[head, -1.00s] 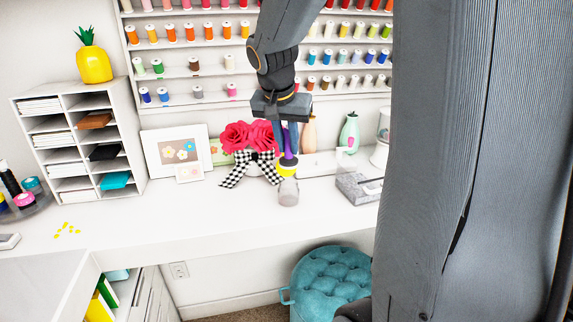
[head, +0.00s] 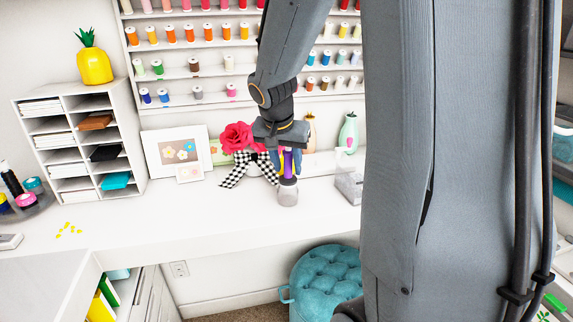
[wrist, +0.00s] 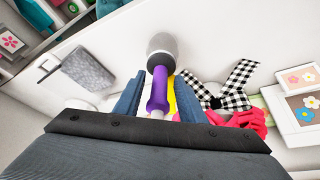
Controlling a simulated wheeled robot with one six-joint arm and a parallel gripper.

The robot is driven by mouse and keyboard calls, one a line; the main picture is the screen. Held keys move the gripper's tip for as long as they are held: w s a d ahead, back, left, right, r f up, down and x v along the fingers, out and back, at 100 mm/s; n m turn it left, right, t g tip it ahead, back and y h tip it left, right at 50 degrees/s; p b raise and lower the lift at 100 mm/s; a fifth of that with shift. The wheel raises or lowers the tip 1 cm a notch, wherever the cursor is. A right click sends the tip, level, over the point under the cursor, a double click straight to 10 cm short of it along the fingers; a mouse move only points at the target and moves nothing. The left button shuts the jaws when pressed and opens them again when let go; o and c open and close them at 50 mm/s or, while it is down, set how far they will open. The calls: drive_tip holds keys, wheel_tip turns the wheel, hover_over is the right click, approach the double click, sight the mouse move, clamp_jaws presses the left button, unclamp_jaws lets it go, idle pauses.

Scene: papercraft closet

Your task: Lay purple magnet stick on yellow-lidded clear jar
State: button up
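The purple magnet stick (head: 288,163) is upright between the fingers of my gripper (head: 287,168), above the desk. In the wrist view the purple stick (wrist: 159,90) lies between the blue fingers of my gripper (wrist: 159,78), with narrow gaps visible beside it, so the fingers look open around it. A rounded grey piece (wrist: 162,45) shows past its lower end; I cannot tell whether it belongs to the stick or the jar. The jar's yellow lid (wrist: 173,96) shows partly beside the right finger, behind the stick. The jar's body is mostly hidden or unclear.
Red flowers (head: 237,137) with a checkered bow (head: 235,172) stand close left of my gripper. Framed flower pictures (head: 178,153) lean left of them. A green vase (head: 348,133) and a grey box (head: 349,186) are to the right.

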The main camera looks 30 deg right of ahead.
drive_tip(key=shift+r, duration=0.1)
drive_tip(key=b+v, duration=0.3)
drive_tip(key=v, duration=0.9)
drive_tip(key=s+a+f+n+g+y, duration=0.1)
drive_tip(key=s+a+f+n, duration=0.3)
drive_tip(key=f, duration=0.6)
drive_tip(key=s+a+f+n+g+y, duration=0.1)
drive_tip(key=s+a+f+n, duration=0.4)
drive_tip(key=f, duration=0.6)
drive_tip(key=s+a+y, duration=0.1)
drive_tip(key=s+a, duration=0.1)
drive_tip(key=s, duration=0.1)
drive_tip(key=shift+a+f, duration=0.25)
drive_tip(key=shift+a, duration=0.15)
drive_tip(key=shift+w, duration=0.1)
